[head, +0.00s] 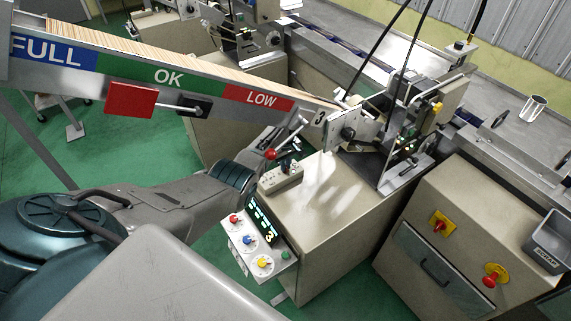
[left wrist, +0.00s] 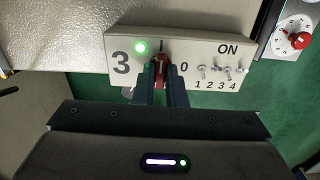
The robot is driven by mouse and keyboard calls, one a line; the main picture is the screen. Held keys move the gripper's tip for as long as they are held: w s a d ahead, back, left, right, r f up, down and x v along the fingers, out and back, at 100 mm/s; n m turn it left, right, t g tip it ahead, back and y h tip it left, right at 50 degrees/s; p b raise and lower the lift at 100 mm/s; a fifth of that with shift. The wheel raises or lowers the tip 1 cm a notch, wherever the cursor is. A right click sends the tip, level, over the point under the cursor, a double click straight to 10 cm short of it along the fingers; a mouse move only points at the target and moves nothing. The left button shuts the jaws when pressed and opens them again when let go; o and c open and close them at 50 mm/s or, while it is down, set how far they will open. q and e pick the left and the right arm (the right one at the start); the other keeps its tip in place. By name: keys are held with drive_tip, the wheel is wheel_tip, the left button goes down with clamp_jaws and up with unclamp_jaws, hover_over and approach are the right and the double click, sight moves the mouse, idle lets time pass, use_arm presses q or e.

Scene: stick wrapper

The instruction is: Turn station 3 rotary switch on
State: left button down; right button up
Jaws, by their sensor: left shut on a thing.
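The red rotary switch (left wrist: 160,72) sits between the "3" and the "0". My left gripper (left wrist: 163,88) is shut on this switch, with one finger on each side of it, hiding part of it. In the head view the switch box (head: 279,181) stands on top of the beige cabinet, and my left gripper (head: 287,165) is at its top. My right gripper is not in view.
The stick chute (head: 165,72) slopes over my arm. A control panel with dials (head: 255,240) hangs on the cabinet (head: 325,225). A grey scrap bin (head: 540,252) is at the right.

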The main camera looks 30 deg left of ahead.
use_arm(q)
drive_tip(key=shift+w, duration=0.1)
drive_tip(key=c, duration=1.5)
unclamp_jaws()
drive_tip(key=shift+r, duration=0.1)
wheel_tip(320, 180, up, 11)
drive_tip(key=shift+f+b, duration=0.15)
drive_tip(key=shift+b, duration=0.5)
drive_tip(key=shift+f, duration=0.1)
